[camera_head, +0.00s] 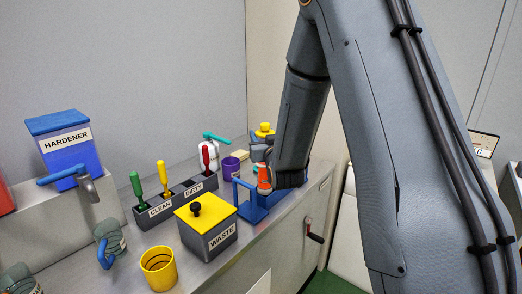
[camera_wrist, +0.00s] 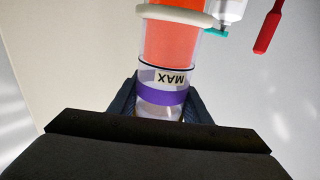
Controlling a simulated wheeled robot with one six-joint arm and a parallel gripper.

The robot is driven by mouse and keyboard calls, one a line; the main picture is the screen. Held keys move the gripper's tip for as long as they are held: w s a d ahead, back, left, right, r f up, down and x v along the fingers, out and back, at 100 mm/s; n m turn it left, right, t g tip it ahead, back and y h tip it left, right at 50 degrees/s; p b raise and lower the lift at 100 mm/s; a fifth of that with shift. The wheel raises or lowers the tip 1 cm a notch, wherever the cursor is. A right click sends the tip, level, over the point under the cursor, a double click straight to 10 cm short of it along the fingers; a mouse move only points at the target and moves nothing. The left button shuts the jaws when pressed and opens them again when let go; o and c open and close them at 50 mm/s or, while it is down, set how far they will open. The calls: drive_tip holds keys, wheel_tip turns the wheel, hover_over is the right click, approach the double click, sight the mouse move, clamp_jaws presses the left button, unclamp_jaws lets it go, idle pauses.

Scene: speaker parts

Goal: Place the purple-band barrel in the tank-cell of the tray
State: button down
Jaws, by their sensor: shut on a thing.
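My gripper (camera_wrist: 160,108) is shut on the purple-band barrel (camera_wrist: 172,76) in the wrist view. The barrel is clear, with a purple band between the fingers, a label reading MAX, orange-red contents and a white ring near the picture's top. In the head view, my gripper is mostly hidden behind my arm, at the far right of the counter. An orange piece (camera_head: 264,179), apparently the barrel's contents, shows beside it, above a blue stand (camera_head: 252,210). I cannot make out the tray or its tank-cell for certain.
A grey WASTE box (camera_head: 222,240) with yellow lid, a yellow cup (camera_head: 159,269) and a CLEAN/DIRTY tool holder (camera_head: 172,203) stand on the counter. A purple cup (camera_head: 230,168) and a yellow-topped item (camera_head: 264,130) stand near my gripper. A blue HARDENER tank (camera_head: 70,157) is at left.

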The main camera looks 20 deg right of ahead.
drive_tip(key=shift+a+f+p, duration=0.1)
drive_tip(key=shift+f+p, duration=0.35)
drive_tip(key=shift+f, duration=1.8)
drive_tip(key=c, duration=1)
unclamp_jaws()
drive_tip(key=shift+s+f, duration=0.1)
drive_tip(key=shift+r, duration=0.25)
drive_tip(key=s+b, duration=0.3)
drive_tip(key=s, duration=0.9)
drive_tip(key=shift+a+f+b, duration=0.1)
drive_tip(key=shift+a+b, duration=0.05)
drive_tip(key=shift+b, duration=0.15)
